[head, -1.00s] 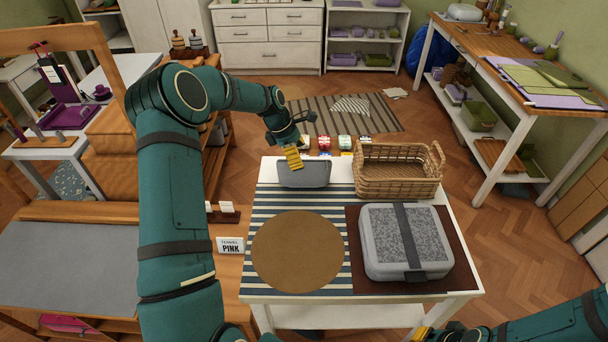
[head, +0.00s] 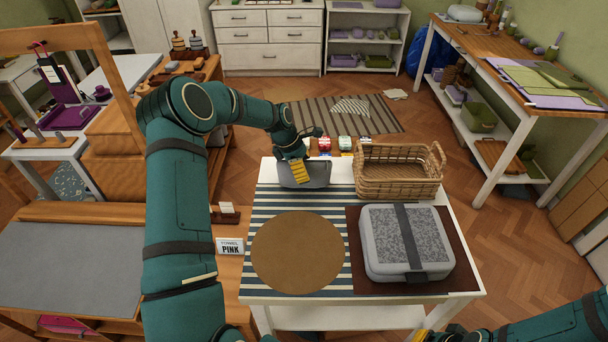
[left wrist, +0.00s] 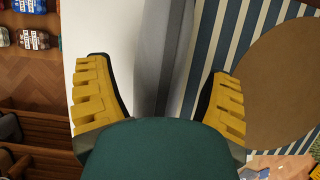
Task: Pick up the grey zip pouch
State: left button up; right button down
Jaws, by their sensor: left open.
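The grey zip pouch (head: 318,175) lies at the far left part of the white table, at the back end of the striped runner. My left gripper (head: 298,170) is over the pouch in the head view and hides part of it. In the left wrist view the pouch (left wrist: 163,60) runs between the two yellow fingers of the open left gripper (left wrist: 160,95), with a gap on each side. The palm hides the pouch's lower end there. My right gripper (head: 424,335) shows only as a yellow bit at the bottom edge; its jaws cannot be made out.
A wicker basket (head: 398,190) stands right of the pouch. A grey case with a dark strap (head: 385,262) sits on a brown mat at the front right. A round brown mat (head: 298,250) lies on the striped runner (head: 262,205). Small colourful items lie behind the table.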

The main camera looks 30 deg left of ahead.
pick_arm(q)
jog(key=shift+f, duration=0.15)
grip_shut()
dwell(0.5)
